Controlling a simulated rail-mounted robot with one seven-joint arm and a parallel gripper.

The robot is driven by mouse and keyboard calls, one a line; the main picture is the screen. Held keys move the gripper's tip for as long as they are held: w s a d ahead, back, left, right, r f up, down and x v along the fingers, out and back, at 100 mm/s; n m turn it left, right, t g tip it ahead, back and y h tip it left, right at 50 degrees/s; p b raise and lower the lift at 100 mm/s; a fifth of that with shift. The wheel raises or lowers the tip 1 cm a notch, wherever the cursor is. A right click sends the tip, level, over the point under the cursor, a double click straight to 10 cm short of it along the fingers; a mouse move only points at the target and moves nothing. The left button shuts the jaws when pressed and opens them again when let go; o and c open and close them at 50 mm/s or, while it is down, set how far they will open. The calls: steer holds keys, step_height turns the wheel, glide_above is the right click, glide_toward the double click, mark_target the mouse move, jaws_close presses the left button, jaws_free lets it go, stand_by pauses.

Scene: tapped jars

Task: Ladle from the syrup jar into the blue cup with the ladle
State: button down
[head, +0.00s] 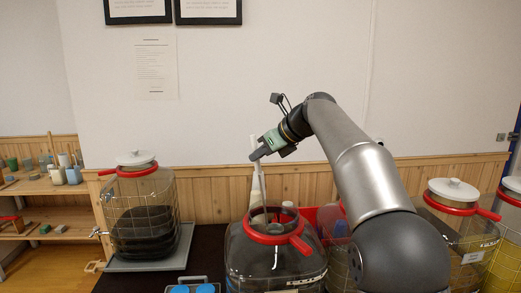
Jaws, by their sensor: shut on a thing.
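My gripper (262,153) is above the middle jar, shut on a pale upright handle (257,185), which looks like the ladle's. The handle runs down to the mouth of a clear open jar (250,262) with a red collar. I cannot tell whether its lower end is inside the mouth or behind it, and no ladle bowl can be made out. The jar's label is too small to read, so I cannot tell whether it is the syrup jar. Two blue round things (180,289), (205,289), possibly cups, show at the bottom edge, cut off by the frame.
A lidded jar with dark contents (146,215) stands on a grey tray (140,265) at the left. Another lidded jar (455,232) stands right of my arm. A red container (327,213) is behind the middle jar. Dark counter (210,240) lies bare between the left and middle jars.

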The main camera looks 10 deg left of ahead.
steer(key=shift+f+b, duration=1.85)
steer(key=shift+f, duration=2.15)
steer(key=shift+f+p, duration=0.2)
steer(key=shift+p, duration=0.1)
step_height(320, 180, up, 11)
steer(key=p, duration=1.4)
step_height(320, 180, up, 11)
steer(key=shift+p, duration=0.35)
stand_by(1.0)
